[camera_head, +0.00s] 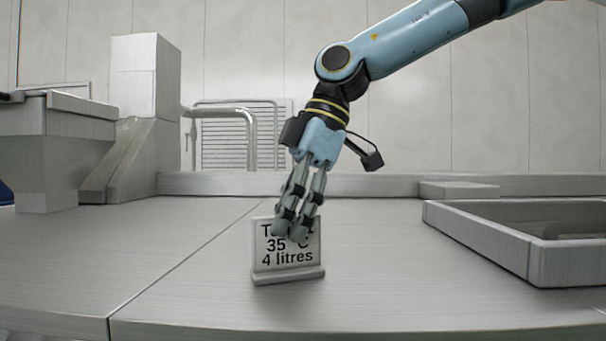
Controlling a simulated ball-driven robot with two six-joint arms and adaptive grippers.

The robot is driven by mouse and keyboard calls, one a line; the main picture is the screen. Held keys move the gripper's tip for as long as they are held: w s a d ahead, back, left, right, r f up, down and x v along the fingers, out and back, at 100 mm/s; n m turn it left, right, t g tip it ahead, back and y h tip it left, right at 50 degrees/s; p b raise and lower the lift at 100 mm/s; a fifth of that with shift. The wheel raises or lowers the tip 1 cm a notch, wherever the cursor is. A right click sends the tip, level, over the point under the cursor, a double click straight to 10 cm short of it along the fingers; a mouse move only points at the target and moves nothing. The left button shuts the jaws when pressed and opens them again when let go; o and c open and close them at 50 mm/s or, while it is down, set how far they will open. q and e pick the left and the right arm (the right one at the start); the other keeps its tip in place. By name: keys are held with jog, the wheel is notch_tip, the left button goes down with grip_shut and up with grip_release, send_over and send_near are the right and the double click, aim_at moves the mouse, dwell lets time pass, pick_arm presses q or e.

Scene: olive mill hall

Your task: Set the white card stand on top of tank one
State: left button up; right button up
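The white card stand (272,262) is upright on the metal worktop at the middle of the view. Its dark print reads "35" and "4 litres"; the top line is partly covered. My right gripper (291,229) reaches down from the upper right, with its fingertips over the card's upper part. The fingers are close together and hide part of the print. I cannot tell if they touch or pinch the card. No thing in view is clearly marked as tank one. My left gripper is not in view.
A shallow open metal tray or basin (480,237) is at the right. A grey hopper-like machine (45,150) and a tall pale block on a sloped base (145,80) stand at the left. A bent pipe (250,130) is behind. The front worktop (190,300) is clear.

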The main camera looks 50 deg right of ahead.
jog(key=b+v, duration=0.2)
jog(key=v, duration=0.8)
jog(key=shift+s+d+r, duration=0.1)
jog(key=shift+s+d, duration=0.05)
jog(key=shift+s+d+r, duration=0.15)
jog(key=shift+r, duration=0.35)
jog(key=shift+f, duration=0.1)
